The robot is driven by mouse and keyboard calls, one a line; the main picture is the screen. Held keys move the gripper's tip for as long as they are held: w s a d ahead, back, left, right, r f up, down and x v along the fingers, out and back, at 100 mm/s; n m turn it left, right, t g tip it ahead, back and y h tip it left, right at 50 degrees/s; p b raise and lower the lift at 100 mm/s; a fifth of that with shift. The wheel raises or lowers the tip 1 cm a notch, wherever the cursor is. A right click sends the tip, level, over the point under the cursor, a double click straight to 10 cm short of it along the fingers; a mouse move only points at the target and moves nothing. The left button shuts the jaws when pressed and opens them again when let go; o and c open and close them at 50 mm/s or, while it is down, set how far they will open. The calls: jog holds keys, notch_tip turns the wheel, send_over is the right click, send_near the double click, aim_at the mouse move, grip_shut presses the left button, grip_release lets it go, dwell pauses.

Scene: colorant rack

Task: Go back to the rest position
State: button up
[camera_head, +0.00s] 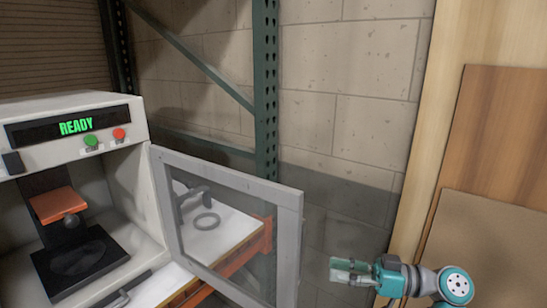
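My gripper (351,271) is at the lower right, to the right of an open machine door. Its fingers point left and look pale with teal parts. They are small and partly overlap, so I cannot tell whether they are open or shut, or whether anything is between them. My arm (424,282) runs from the gripper to the lower right corner. No mark for a rest position shows.
A white machine (71,110) at the left shows a green "READY". Its framed, see-through door (289,240) stands open towards my gripper. A green rack post (266,90) stands behind it. Wooden boards (487,150) lean at the right.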

notch_tip(320, 180, down, 11)
jog(key=s+a+m+t+h, duration=0.1)
jog(key=a+m+t+h, duration=0.25)
jog(key=m, duration=0.25)
jog(key=s+d+f+m+t+h, duration=0.15)
jog(key=s+f+m+h, duration=0.25)
jog(key=s+f, duration=0.45)
jog(key=s+f+m+t+h, duration=0.35)
jog(key=s+f, duration=0.25)
jog(key=f, duration=0.5)
jog(key=s+d+m+h, duration=0.1)
jog(key=s+d+h, duration=0.15)
jog(key=s, duration=0.55)
jog(key=s+d+m+h, duration=0.1)
jog(key=s+h, duration=0.2)
jog(key=s, duration=0.6)
jog(key=s+d+r+n+t+h, duration=0.1)
jog(key=s+r+n, duration=0.2)
jog(key=s+r, duration=0.8)
jog(key=shift+v, duration=0.9)
jog(key=shift+a+f+t, duration=0.1)
jog(key=shift+f+t, duration=0.05)
jog(key=shift+t, duration=0.1)
